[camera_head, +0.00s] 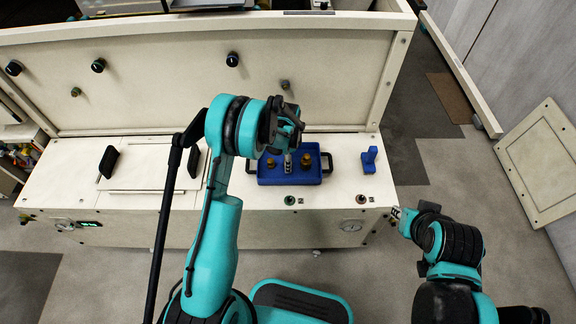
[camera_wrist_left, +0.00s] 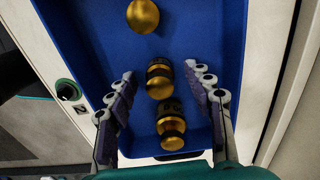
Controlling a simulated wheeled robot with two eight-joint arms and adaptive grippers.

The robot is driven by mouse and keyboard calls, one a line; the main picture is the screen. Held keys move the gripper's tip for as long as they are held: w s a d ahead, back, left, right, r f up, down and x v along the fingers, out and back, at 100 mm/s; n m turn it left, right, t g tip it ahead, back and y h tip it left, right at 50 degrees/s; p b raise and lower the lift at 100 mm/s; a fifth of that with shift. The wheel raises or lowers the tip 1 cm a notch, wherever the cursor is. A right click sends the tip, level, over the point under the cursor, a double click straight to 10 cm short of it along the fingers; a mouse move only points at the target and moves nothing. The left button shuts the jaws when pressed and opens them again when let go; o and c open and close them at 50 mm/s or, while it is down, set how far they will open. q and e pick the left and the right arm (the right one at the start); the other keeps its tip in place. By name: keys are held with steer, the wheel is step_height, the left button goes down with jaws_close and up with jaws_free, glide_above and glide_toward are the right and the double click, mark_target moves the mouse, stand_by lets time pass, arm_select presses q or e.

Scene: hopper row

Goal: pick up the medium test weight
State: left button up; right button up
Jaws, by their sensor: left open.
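Three brass weights show in the left wrist view, in a row in the blue tray (camera_wrist_left: 100,40): one at the top (camera_wrist_left: 143,15), a middle one with a dark band (camera_wrist_left: 159,82) and a lower one with a dark band (camera_wrist_left: 172,130). The middle one in the row may be the medium test weight; the sizes are hard to compare. My left gripper (camera_wrist_left: 160,74) is open, its fingers on either side of the middle weight, with gaps visible. In the head view my left gripper (camera_head: 288,160) hangs over the tray and hides part of it. My right gripper (camera_head: 397,214) is off the bench's right corner.
The tray (camera_head: 290,179) has dark handles and sits on a pale bench (camera_head: 345,190). A blue stand (camera_head: 369,160) is right of it. A panel with knobs (camera_head: 180,75) rises behind. Black handles (camera_head: 109,162) stand on the left of the bench.

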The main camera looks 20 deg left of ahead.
arm_select(q)
steer(key=shift+f, duration=0.1)
jaws_close()
